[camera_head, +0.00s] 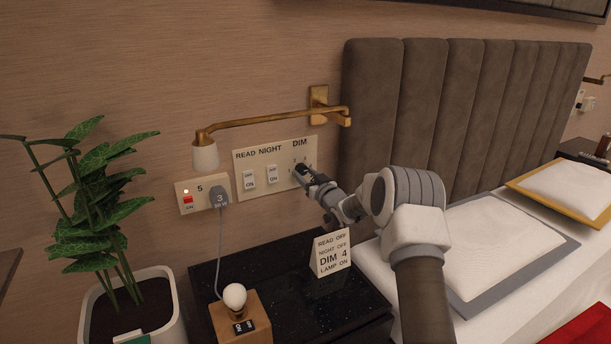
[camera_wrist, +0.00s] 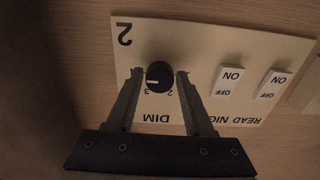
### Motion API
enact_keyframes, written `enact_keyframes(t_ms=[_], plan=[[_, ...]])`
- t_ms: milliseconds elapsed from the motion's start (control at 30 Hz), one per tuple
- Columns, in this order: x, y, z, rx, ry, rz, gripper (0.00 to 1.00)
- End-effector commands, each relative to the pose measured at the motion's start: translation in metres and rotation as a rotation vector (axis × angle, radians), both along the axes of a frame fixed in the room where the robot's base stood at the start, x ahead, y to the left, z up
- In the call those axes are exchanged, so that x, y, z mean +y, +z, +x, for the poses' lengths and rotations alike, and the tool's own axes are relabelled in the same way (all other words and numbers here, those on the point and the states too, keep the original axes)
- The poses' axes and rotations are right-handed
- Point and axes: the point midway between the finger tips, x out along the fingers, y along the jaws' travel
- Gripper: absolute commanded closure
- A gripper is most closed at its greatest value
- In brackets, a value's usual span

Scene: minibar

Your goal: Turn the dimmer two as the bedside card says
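The dimmer knob (camera_wrist: 158,76) is black and round, on a cream panel (camera_wrist: 195,55) marked 2 and DIM, upside down in the wrist view. Its white pointer line points left there; scale numerals 2 and 3 show beside it. My gripper (camera_wrist: 160,77) is open, one finger on each side of the knob, with a small gap at each. In the head view my gripper (camera_head: 303,172) covers the knob at the panel's (camera_head: 259,160) right end. The bedside card (camera_head: 331,253) reads READ OFF, NIGHT OFF, DIM 4, LAMP ON.
READ (camera_head: 250,180) and NIGHT (camera_head: 272,174) rocker switches sit left of the knob. A brass wall lamp (camera_head: 270,119) reaches above the panel. A socket plate (camera_head: 188,201) with a grey plug (camera_head: 219,198), a bulb lamp (camera_head: 235,297) and a plant (camera_head: 95,195) stand left.

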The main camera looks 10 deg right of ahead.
Motion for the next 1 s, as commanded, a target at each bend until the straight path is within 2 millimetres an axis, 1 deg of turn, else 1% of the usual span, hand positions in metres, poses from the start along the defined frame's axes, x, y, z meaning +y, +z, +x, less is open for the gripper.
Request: enact_keyframes(t_ms=[33,100,400,567,767,1000], plan=[[0.000,0.000,0.000,0.000,0.000,0.000,0.36],[0.000,0.000,0.000,0.000,0.000,-0.001,0.24],[0.000,0.000,-0.001,-0.001,0.000,-0.002,0.24],[-0.003,0.000,-0.009,0.001,0.001,-0.001,0.24],[-0.012,0.002,-0.035,0.002,-0.001,-0.001,0.24],[-0.025,0.001,-0.076,0.003,-0.002,-0.001,0.24]])
